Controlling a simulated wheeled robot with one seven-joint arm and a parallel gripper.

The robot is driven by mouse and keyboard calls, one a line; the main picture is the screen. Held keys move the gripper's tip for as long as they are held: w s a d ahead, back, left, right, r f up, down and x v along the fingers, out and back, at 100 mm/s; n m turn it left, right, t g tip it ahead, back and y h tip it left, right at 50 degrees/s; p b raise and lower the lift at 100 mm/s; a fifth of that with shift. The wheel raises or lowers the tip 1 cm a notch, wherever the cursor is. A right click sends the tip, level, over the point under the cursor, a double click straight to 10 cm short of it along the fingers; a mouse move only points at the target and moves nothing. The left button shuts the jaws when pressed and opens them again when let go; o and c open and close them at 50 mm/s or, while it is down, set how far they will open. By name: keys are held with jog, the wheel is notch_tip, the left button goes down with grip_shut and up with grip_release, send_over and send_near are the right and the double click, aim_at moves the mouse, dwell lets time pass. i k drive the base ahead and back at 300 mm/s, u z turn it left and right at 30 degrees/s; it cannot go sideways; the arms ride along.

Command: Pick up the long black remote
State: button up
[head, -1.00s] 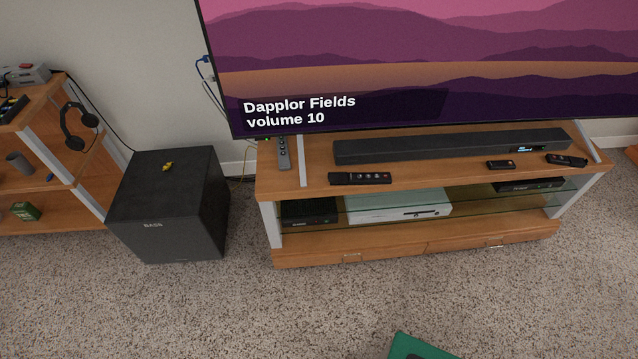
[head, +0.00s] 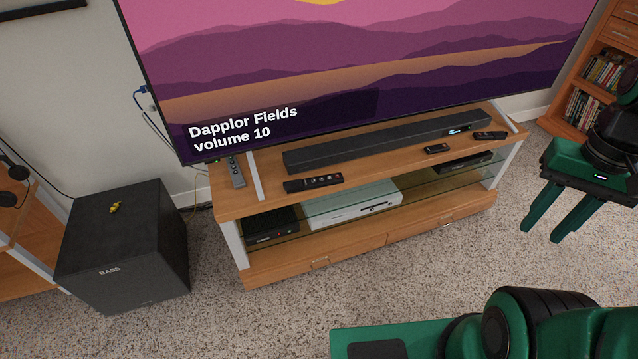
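A long black remote (head: 314,183) with small buttons lies flat near the front left edge of the wooden TV stand (head: 330,270). My gripper (head: 543,232) is at the right of the head view, in front of and to the right of the stand. Its two green fingers point down, apart and empty, well away from the long black remote.
A soundbar (head: 390,142) lies behind the long black remote, with a large TV (head: 360,70) above it. A black subwoofer (head: 122,250) stands left of the stand. Bookshelves (head: 605,70) stand at the far right. The carpet in front is open.

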aim_at(307, 183)
jog(key=u, duration=0.05)
jog(key=i, duration=1)
jog(key=z, duration=0.05)
